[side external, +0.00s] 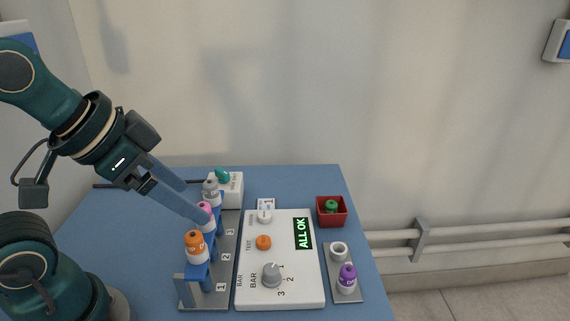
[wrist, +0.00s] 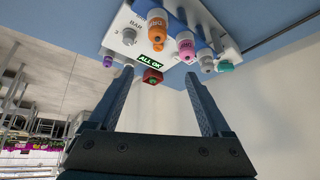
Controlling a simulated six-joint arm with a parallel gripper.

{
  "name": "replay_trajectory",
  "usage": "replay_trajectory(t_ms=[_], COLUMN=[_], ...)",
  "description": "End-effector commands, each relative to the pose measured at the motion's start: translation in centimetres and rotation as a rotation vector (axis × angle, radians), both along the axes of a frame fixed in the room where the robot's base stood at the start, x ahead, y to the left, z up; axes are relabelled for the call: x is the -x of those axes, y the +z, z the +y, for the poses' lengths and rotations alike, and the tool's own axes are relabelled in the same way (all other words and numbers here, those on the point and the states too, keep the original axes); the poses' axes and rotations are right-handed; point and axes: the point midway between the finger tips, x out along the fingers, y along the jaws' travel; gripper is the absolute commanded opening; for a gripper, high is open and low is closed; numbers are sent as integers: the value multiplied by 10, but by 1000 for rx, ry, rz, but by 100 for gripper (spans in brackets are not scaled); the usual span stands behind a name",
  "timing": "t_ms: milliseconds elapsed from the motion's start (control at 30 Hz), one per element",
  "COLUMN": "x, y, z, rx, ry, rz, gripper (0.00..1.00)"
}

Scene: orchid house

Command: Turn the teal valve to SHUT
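The teal valve (side external: 222,175) sits on a white box (side external: 233,190) at the back of the blue table, partly behind a grey-capped bottle. The lettering on the box is too small to read. The teal valve (wrist: 226,67) also shows in the wrist view, to the right of my fingers. My gripper (side external: 204,202) reaches in from the left, above the bottle rack and nearer the camera than the valve. In the wrist view my gripper (wrist: 158,75) has its two fingers wide apart with nothing between them. It is not touching the valve.
A rack (side external: 224,262) holds orange (side external: 196,246), pink (side external: 204,214) and grey-capped (side external: 211,192) bottles. A white panel (side external: 252,300) with a knob and an "ALL OK" display (side external: 302,233) lies beside it.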

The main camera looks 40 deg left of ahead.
Motion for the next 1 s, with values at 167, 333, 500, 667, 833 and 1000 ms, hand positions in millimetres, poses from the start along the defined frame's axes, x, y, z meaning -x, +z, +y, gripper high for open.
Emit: replay_trajectory(t_ms=[167,333,500,667,833,1000], x=[-45,-93,-135,-153,-150,-150], y=[17,18,0,-28,-54,-69], z=[11,41,91,136,162,168], rx=[-32,-51,-43,-4,40,53], ry=[-55,-57,-8,76,152,172], rz=[-8,8,48,101,160,177], gripper=[82,82,82,82,82,82])
